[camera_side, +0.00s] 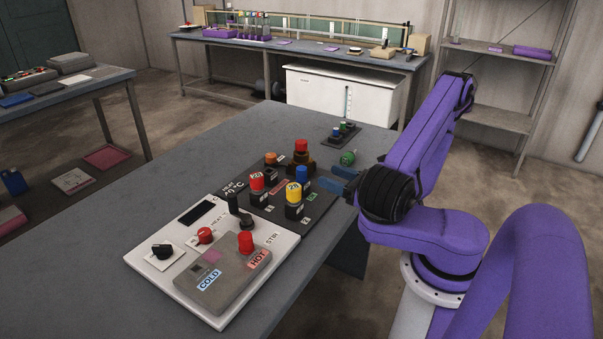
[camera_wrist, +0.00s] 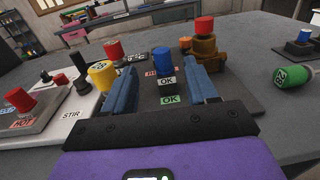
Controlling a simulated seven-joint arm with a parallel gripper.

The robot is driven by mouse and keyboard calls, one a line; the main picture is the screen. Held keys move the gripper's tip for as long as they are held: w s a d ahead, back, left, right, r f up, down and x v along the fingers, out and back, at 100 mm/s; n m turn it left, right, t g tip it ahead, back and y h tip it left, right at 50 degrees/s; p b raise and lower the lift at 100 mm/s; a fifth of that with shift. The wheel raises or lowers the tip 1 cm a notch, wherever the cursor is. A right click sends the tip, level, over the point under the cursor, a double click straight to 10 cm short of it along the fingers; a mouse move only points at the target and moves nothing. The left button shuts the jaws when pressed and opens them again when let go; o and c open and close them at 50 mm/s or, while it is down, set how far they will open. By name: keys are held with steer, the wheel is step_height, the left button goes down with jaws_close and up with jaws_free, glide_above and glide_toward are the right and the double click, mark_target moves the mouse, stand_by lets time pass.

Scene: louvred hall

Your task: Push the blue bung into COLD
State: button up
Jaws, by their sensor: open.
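The blue bung (camera_side: 302,174) stands upright on a dark base on the black panel, with an OK label in front of it. In the wrist view the blue bung (camera_wrist: 162,60) shows between the two blue fingers, just beyond their tips. My gripper (camera_side: 329,178) is open and empty, to the right of the bung in the side view and apart from it. The COLD label (camera_side: 209,279) is on the front of a grey block (camera_side: 190,281). A red bung (camera_side: 246,242) stands above the HOT label (camera_side: 258,259).
A yellow-capped bung (camera_side: 293,191) and a red-capped one (camera_side: 257,181) stand close by. A brown fitting with a red top (camera_side: 301,147) is behind the blue bung. A black lever (camera_side: 234,204) rises near the block. A green plug (camera_side: 348,158) lies right. The table's left side is clear.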

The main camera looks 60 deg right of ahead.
mark_target(306, 174)
steer(key=shift+f, duration=1.2)
steer(key=shift+w+d, duration=0.15)
steer(key=shift+w, duration=2.35)
steer(key=shift+w+d, duration=0.1)
steer(key=shift+w, duration=2.4)
jaws_close()
